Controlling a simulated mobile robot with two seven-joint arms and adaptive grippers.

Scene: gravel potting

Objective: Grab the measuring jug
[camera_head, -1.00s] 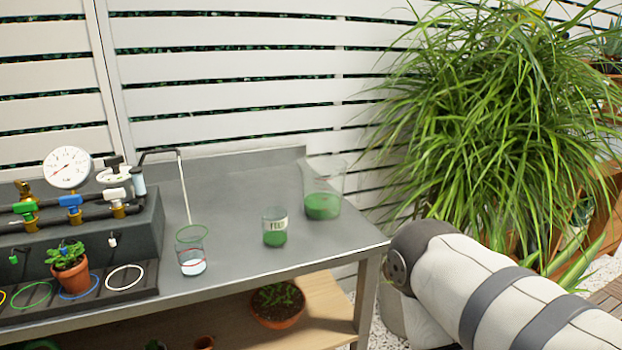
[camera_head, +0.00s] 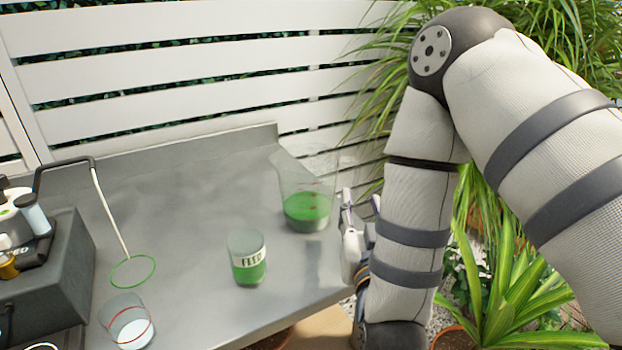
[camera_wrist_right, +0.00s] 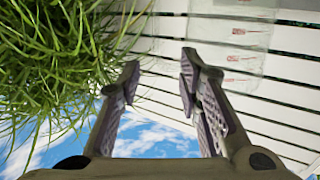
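The measuring jug (camera_head: 306,208), a large clear vessel with green liquid and small red marks, stands upright near the far right of the grey bench. It also shows faintly at the top right of the right wrist view (camera_wrist_right: 232,38). My right gripper (camera_head: 349,228) is just right of the jug at the bench's right edge, partly hidden by my forearm. In the right wrist view its two fingers (camera_wrist_right: 158,82) are spread with nothing between them, and the jug is off to one side, apart from them. My left gripper is not in view.
A clear cup labelled FEED (camera_head: 248,262) stands in front of the jug. A glass with a red line (camera_head: 128,326) sits below a green ring (camera_head: 133,271) at the front left. A dark block with fittings (camera_head: 45,275) is at left. The back middle of the bench (camera_head: 185,185) is clear.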

